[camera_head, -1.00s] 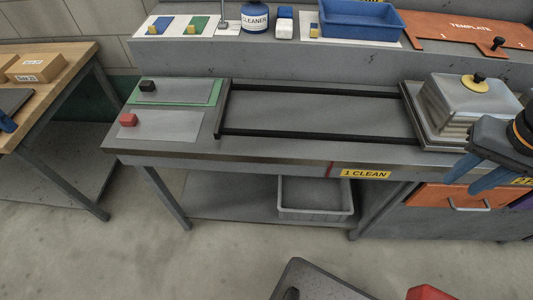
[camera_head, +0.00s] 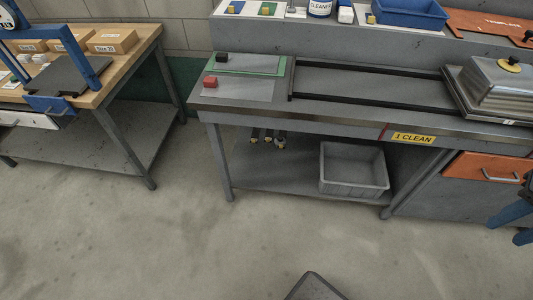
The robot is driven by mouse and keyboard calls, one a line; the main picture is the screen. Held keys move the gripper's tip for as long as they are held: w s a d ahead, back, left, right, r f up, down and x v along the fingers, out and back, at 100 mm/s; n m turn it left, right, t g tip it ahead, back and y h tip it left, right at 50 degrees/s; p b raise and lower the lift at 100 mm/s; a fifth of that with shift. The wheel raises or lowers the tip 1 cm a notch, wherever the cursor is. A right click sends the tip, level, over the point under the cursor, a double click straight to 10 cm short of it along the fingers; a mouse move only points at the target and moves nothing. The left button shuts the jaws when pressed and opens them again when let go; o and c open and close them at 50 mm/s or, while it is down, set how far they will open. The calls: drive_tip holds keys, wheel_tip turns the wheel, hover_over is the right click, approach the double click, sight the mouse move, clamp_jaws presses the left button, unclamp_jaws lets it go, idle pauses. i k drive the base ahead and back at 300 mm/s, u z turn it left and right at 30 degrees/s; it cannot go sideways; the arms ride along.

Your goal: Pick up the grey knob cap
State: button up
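I cannot make out a grey knob cap for certain in the head view. A dark knob on a yellow base (camera_head: 509,64) sits on top of the grey metal cover (camera_head: 495,84) at the right end of the rails. My gripper (camera_head: 503,231) is only partly in view at the right edge. Its blue fingers are apart, point down and left, and show nothing between them. It is over the floor, in front of the orange-fronted drawer.
Small dark things with yellowish ends (camera_head: 268,137) hang under the bench. A wooden table (camera_head: 128,62) stands left.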

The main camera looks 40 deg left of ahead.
sight(279, 140)
drive_tip(key=k, duration=0.65)
drive_tip(key=u, duration=2.1)
drive_tip(key=i, duration=0.5)
drive_tip(key=u, duration=0.1)
